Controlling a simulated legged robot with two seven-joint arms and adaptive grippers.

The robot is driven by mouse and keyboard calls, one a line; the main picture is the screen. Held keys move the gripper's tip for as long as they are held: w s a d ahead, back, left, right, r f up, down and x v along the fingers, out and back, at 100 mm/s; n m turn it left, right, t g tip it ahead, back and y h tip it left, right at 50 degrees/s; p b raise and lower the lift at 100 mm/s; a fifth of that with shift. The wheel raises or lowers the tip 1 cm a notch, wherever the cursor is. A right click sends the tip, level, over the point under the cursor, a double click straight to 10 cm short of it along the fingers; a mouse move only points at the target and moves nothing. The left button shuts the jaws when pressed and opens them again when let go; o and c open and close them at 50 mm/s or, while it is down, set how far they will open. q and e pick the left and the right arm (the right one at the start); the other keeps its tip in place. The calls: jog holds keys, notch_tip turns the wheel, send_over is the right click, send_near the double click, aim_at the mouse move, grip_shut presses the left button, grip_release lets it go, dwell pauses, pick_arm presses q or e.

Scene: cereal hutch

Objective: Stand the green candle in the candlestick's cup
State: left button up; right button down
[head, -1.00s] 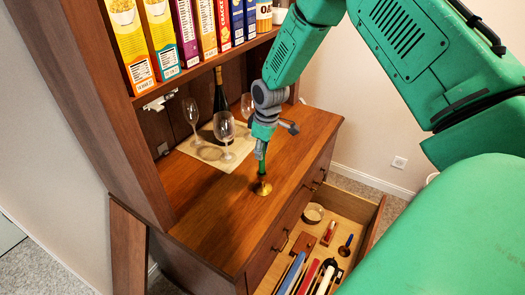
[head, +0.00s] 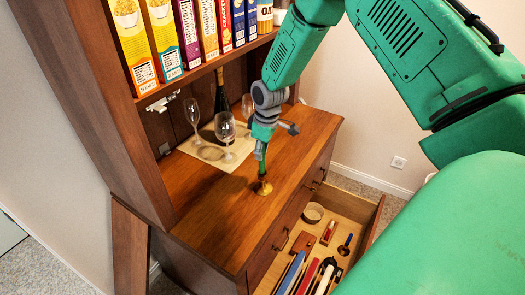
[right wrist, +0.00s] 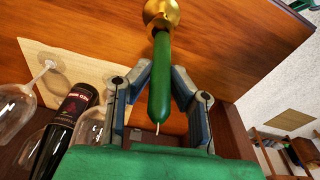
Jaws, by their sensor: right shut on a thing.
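The green candle (right wrist: 160,85) is between the fingers of my right gripper (right wrist: 161,88), which is shut on it. Its wick end points toward the wrist camera and its other end is at the cup of the brass candlestick (right wrist: 161,14). In the head view the candlestick (head: 264,188) stands on the hutch counter, directly under my right gripper (head: 261,155). The short visible part of the candle (head: 262,169) looks upright and meets the candlestick's top. I cannot tell how deep it sits in the cup. My left gripper is not in view.
Wine glasses (head: 226,128) and a dark bottle (head: 222,100) stand on a light mat (head: 237,148) behind the gripper. Cereal boxes (head: 160,40) fill the shelf above. An open drawer (head: 338,212) below right holds several items. The counter's front left (head: 215,225) is clear.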

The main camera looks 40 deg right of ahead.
jog(key=shift+a+r, duration=0.1)
jog(key=shift+a, duration=0.1)
jog(key=shift+d, duration=0.2)
jog(key=shift+d+f, duration=0.2)
jog(key=shift+d, duration=0.15)
jog(key=shift+a, duration=0.1)
jog(key=shift+f, duration=0.3)
dwell(0.4)
jog(key=shift+f+b, duration=0.7)
jog(key=shift+f, duration=0.45)
jog(key=c, duration=1.1)
grip_release()
jog(key=shift+o, duration=0.2)
